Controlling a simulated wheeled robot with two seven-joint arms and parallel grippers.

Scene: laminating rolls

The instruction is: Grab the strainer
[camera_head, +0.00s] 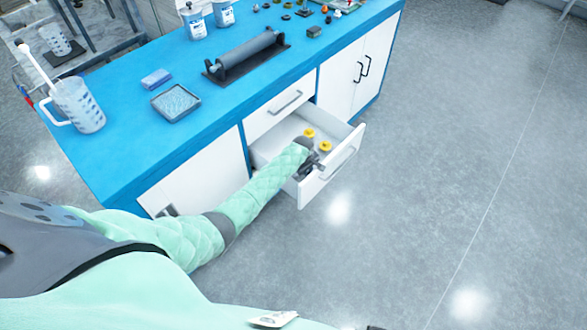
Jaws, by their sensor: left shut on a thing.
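My left gripper (317,170) reaches down into the open lower drawer (278,140), close behind the inside of its front panel. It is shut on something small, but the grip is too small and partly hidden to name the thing. Two yellow objects (309,133) lie in the drawer just behind the gripper, apart from it. I cannot make out a strainer for sure. My left forearm hides the near left part of the drawer. My right gripper is out of view.
The blue counter (130,150) bears a white mug-like jug (80,105), a dark tray (175,103), a blue block (156,79), a roller on a stand (245,57) and white bottles (194,22). The closed upper drawer (280,106) is above the open one. The floor at right is clear.

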